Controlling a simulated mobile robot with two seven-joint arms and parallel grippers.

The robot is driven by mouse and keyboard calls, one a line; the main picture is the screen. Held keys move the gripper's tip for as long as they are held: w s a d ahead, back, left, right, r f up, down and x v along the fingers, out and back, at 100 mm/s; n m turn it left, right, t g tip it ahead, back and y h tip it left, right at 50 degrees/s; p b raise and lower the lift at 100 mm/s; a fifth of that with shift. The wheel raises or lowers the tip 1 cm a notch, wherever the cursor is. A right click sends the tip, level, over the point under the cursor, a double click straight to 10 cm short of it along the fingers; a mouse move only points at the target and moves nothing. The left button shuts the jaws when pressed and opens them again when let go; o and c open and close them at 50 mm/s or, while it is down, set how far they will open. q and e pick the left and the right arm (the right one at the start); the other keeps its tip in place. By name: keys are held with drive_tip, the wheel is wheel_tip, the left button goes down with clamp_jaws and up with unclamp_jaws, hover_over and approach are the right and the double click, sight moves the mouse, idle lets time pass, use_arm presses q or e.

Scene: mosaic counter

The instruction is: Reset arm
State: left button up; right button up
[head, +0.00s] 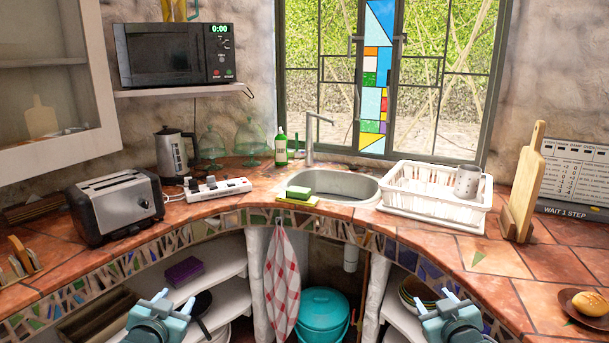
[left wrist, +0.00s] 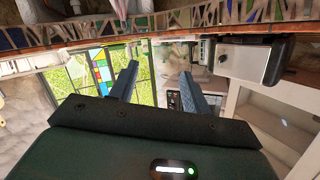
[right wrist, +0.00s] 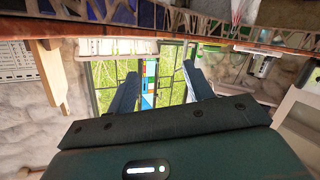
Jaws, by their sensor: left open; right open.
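My left gripper (head: 152,297) is at the bottom left of the head view, in front of the lower shelves and below the counter edge. It is open and empty; its two fingers stand apart in the left wrist view (left wrist: 156,88). My right gripper (head: 440,298) is at the bottom right of the head view, also in front of the shelves and below the counter edge. It is open and empty, with its fingers apart in the right wrist view (right wrist: 158,88). Neither gripper touches any object.
The curved tiled counter (head: 488,252) bears a toaster (head: 117,205), power strip (head: 217,189), dish rack (head: 437,213) and cutting board (head: 523,185). A sink (head: 345,185) is in the middle. A towel (head: 282,280) and teal bucket (head: 322,315) are below, between the grippers.

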use_arm(q)
drive_tip(key=s+d+f+g+h, duration=0.1)
drive_tip(key=s+d+f, duration=0.3)
drive_tip(key=s, duration=0.6)
drive_tip(key=s+d+f+g+h, duration=0.1)
drive_tip(key=s+d+f, duration=0.4)
drive_tip(key=s, duration=0.6)
drive_tip(key=s+d+f+g+h, duration=0.1)
drive_tip(key=s+d+f, duration=0.4)
drive_tip(key=s, duration=0.6)
drive_tip(key=shift+d+f+n+g, duration=0.15)
drive_tip(key=shift+d+n+g, duration=0.2)
drive_tip(key=shift+g, duration=0.55)
use_arm(e)
drive_tip(key=s+a+f+g+y, duration=0.1)
drive_tip(key=s+a+f, duration=0.3)
drive_tip(key=s, duration=0.6)
drive_tip(key=s+a+f+g+y, duration=0.1)
drive_tip(key=s+a+f, duration=0.4)
drive_tip(key=s, duration=0.6)
drive_tip(key=s+a+f+g+y, duration=0.1)
drive_tip(key=s+a+f, duration=0.4)
drive_tip(key=s, duration=0.6)
drive_tip(key=shift+a+f+m+g, duration=0.15)
drive_tip(key=shift+a+m+g, duration=0.2)
drive_tip(key=shift+g, duration=0.55)
